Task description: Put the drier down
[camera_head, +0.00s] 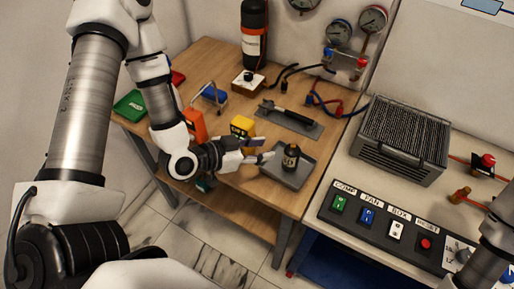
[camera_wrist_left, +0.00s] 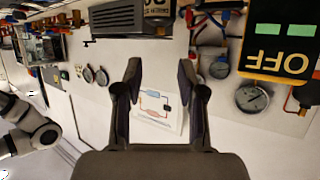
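A small dark cylinder with a brownish band, which looks like the drier (camera_head: 290,157), stands upright on a grey tray (camera_head: 294,181) near the bench's right side. My left gripper (camera_head: 263,151) is just to its left, with fingers spread and pointing towards it. I see a gap between the fingertips and the cylinder. In the left wrist view the two fingers (camera_wrist_left: 160,75) are wide apart with nothing between them; the cylinder is not visible there. My right gripper is out of view; only part of that arm shows at the lower right.
A yellow block (camera_head: 242,126) and an orange device (camera_head: 194,124) sit close behind my left gripper. A dark tool lies on a grey mat (camera_head: 290,121) behind the tray. To the right are a finned metal unit (camera_head: 403,138) and a switch panel (camera_head: 385,228).

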